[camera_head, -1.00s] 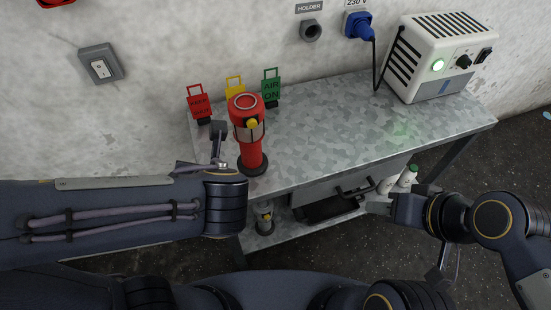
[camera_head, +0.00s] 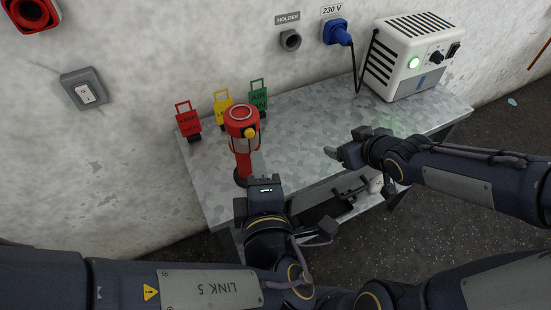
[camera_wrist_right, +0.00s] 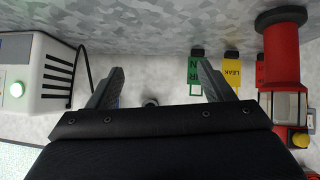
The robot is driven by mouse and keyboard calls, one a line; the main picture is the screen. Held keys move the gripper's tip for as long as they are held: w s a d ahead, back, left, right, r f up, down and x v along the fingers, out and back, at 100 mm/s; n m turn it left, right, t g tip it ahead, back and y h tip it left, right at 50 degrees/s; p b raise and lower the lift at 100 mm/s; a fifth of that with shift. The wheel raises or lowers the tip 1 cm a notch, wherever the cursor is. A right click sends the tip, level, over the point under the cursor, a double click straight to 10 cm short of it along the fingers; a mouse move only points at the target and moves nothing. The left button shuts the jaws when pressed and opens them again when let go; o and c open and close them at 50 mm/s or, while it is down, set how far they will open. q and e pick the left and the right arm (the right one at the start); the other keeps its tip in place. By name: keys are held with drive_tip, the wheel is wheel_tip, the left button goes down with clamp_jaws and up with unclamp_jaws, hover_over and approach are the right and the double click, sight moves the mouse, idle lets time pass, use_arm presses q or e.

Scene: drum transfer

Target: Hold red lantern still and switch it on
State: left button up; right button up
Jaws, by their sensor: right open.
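The red lantern (camera_head: 240,120) stands upright on the metal table, with a yellow knob (camera_head: 250,132) on its side below the red top. It also shows upside down at the right of the wrist view (camera_wrist_right: 282,60). My left gripper (camera_head: 252,172) is at the lantern's lower body on the near side. Its palm and the lantern hide part of the fingers, so I cannot tell whether it grips. My right gripper (camera_head: 345,145) is open and empty over the table, right of the lantern. Its spread fingers show in the wrist view (camera_wrist_right: 160,84).
Red (camera_head: 188,122), yellow (camera_head: 222,104) and green (camera_head: 258,95) tags stand behind the lantern. A white power unit (camera_head: 410,60) occupies the table's back right. A blue plug (camera_head: 336,32) and holder (camera_head: 290,40) are on the wall. The table's middle is clear.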

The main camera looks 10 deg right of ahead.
sight(246, 152)
drive_tip(key=w+a+f+n+y, duration=0.1)
drive_tip(key=a+y, duration=0.3)
drive_tip(key=a, duration=0.4)
drive_tip(key=w+a+f+n+g+y, duration=0.1)
drive_tip(key=w+a+f+n+y, duration=0.1)
drive_tip(key=a+n+y, duration=0.2)
drive_tip(key=w+a+f+n+y, duration=0.1)
drive_tip(key=a+n+y, duration=0.2)
drive_tip(key=a+y, duration=0.3)
drive_tip(key=shift+w+a+f+g, duration=0.15)
drive_tip(key=shift+w+a, duration=0.05)
drive_tip(key=shift+a, duration=1.25)
drive_tip(key=shift+w+a+f+g, duration=0.1)
drive_tip(key=shift+w+a+g, duration=0.05)
drive_tip(key=shift+a, duration=1.25)
clamp_jaws()
use_arm(q)
clamp_jaws()
